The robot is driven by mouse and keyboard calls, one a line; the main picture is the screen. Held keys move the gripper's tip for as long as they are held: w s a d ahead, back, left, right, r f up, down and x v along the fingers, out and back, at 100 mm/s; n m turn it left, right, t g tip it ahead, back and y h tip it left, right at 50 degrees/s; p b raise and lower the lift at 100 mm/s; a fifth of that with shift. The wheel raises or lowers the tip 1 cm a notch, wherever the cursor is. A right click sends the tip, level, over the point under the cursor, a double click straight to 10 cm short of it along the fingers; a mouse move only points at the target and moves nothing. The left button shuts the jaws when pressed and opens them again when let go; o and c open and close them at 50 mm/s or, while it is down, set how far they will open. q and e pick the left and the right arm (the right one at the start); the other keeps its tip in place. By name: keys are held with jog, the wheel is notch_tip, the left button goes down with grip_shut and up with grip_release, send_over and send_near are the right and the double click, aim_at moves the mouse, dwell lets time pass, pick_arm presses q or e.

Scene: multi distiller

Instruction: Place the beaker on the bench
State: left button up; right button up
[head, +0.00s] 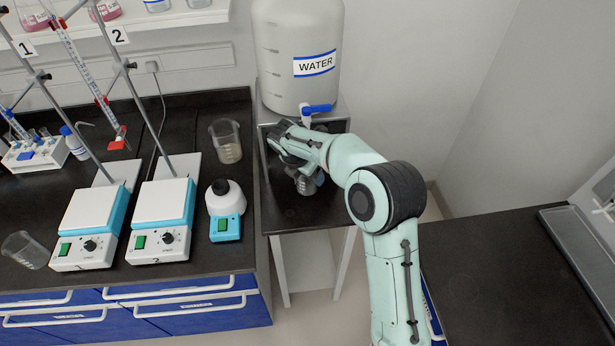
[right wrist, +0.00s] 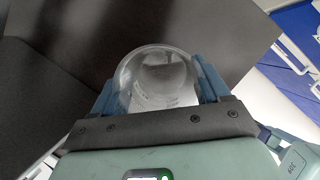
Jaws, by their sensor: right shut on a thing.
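My right gripper (head: 308,174) is at the small dark stand below the water tank's tap. It is shut on a clear glass beaker (head: 307,186), which is partly hidden under the gripper and wrist. In the right wrist view the round glass of the beaker (right wrist: 158,78) sits between the two blue fingers of my gripper (right wrist: 160,90). I cannot tell whether the beaker touches the stand top. The black bench (head: 180,110) is to the left of the stand. My left gripper is not in view.
The water tank (head: 290,50) with its blue tap (head: 317,108) stands behind my gripper. On the bench are another beaker (head: 228,142), a white and blue device (head: 225,212), two hotplates with stands (head: 160,215) and a tilted-looking beaker (head: 25,250). A dark bench (head: 500,280) at right is mostly clear.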

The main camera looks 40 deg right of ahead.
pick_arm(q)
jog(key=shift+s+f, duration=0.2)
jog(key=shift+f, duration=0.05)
pick_arm(e)
jog(key=shift+s+f, duration=0.1)
jog(key=shift+f, duration=1.3)
jog(key=shift+f, duration=0.2)
jog(key=o, duration=1.1)
jog(key=shift+v, duration=1.45)
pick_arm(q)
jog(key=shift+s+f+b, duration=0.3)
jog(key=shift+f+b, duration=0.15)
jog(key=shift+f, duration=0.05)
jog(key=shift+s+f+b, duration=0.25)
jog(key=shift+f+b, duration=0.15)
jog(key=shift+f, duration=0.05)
pick_arm(e)
jog(key=s+a, duration=0.1)
jog(key=a, duration=0.3)
jog(key=s+a, duration=0.1)
jog(key=a, duration=0.2)
jog(key=s+a, duration=0.1)
jog(key=a, duration=0.3)
jog(key=shift+s+a+r, duration=0.2)
jog(key=shift+a+r, duration=0.05)
jog(key=shift+a, duration=0.1)
